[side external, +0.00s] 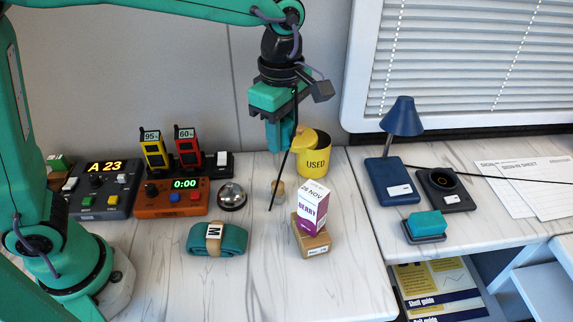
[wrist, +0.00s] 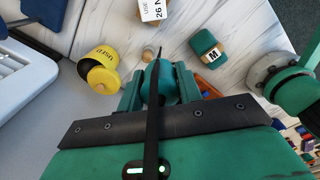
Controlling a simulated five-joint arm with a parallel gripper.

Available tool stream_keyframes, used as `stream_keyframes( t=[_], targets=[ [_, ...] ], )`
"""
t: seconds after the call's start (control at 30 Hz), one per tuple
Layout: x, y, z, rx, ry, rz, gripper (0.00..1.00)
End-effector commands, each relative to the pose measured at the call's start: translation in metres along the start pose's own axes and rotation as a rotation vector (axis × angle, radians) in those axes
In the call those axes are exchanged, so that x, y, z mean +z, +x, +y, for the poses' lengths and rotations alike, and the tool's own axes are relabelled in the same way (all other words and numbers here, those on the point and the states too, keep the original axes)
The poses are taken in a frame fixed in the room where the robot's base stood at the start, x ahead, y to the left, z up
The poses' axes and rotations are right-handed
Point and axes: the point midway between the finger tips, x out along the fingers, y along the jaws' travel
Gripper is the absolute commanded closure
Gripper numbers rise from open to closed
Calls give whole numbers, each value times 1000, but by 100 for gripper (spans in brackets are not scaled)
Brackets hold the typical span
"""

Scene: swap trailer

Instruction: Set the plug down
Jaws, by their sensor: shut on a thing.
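My gripper (side external: 281,140) hangs in the air above the table, left of the yellow tub, with its fingers pointing down. In the wrist view, my gripper (wrist: 158,92) is shut on a rounded teal piece, which appears to be the plug (wrist: 162,78). The dark rod crosses in front and hides part of it. In the side view the fingers hide the plug, and its shape cannot be made out. It appears clear of the tabletop.
A yellow USED tub (side external: 312,162) stands close by on the right. A small wooden piece (side external: 278,188), a bell (side external: 232,196), a purple-white box (side external: 312,207) and a teal strap roll (side external: 230,240) surround the space below. A blue lamp (side external: 392,185) stands farther right.

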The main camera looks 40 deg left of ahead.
Motion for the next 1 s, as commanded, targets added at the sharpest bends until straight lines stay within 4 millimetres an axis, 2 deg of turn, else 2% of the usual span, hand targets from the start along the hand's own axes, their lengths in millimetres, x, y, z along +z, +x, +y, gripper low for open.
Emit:
stream_keyframes(
  t=[0.03,0.2,0.53,1.0],
  targets=[
    [-6,1,9,-1,-72,1,88],
    [-23,2,30,-3,-275,3,88],
    [-48,5,56,-5,-547,5,88],
    [-47,98,54,-7,-533,7,88]
  ],
)
